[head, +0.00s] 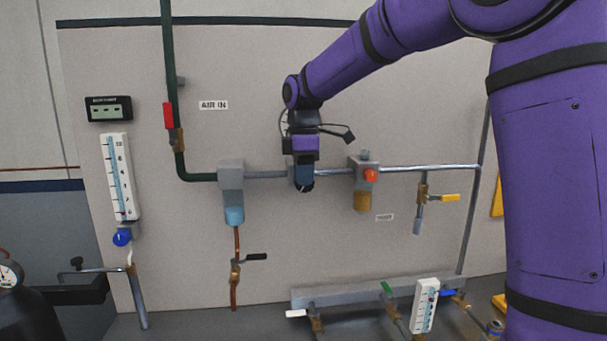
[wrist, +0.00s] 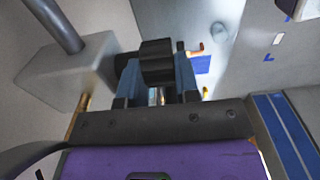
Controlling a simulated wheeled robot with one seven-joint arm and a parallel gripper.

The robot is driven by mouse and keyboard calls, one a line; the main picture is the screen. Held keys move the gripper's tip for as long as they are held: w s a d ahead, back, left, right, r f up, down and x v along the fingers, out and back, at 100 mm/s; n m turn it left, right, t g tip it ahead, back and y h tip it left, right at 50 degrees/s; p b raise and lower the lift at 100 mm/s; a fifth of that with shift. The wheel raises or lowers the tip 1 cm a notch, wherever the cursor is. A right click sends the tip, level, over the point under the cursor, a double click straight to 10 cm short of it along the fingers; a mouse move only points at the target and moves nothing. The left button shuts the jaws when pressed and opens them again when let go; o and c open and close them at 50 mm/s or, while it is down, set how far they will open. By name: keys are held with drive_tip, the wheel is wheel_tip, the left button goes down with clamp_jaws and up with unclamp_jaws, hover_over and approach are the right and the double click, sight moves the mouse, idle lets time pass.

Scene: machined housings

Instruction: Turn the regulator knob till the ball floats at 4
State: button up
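My gripper (wrist: 158,75) has its blue fingers on either side of a dark ridged knob (wrist: 157,60), which fills the gap between them and looks gripped. The knob sits against a grey block (wrist: 68,72) on the pipe. In the head view my gripper (head: 303,185) points down at the middle of the pipe and covers most of this regulator. A white flow meter (head: 118,177) with a blue scale and a blue knob (head: 122,237) hangs at the left. A smaller flow meter (head: 425,305) stands lower right.
A filter with a blue bowl (head: 234,215) hangs left of my gripper. A grey unit with a red knob (head: 371,175) and brass bowl is close on the right. A yellow-handled valve (head: 450,198) is farther right. A manifold (head: 350,291) runs along the bottom.

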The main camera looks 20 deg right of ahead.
drive_tip(key=shift+a+h, duration=0.1)
drive_tip(key=shift+h, duration=0.2)
drive_tip(key=h, duration=0.2)
drive_tip(key=shift+w+a+g+h, duration=0.1)
drive_tip(key=shift+a+g+h, duration=0.2)
drive_tip(key=h, duration=0.3)
drive_tip(key=shift+a+f+g, duration=0.25)
drive_tip(key=shift+a+g, duration=0.05)
drive_tip(key=h, duration=0.3)
drive_tip(key=shift+w+a+f+g+h, duration=0.1)
drive_tip(key=shift+a+f+g+h, duration=0.15)
drive_tip(key=shift+g+h, duration=0.15)
drive_tip(key=shift+f+g+h, duration=0.2)
drive_tip(key=shift+g+h, duration=0.1)
drive_tip(key=shift+h, duration=1.4)
drive_tip(key=o, duration=0.6)
drive_tip(key=shift+o, duration=0.2)
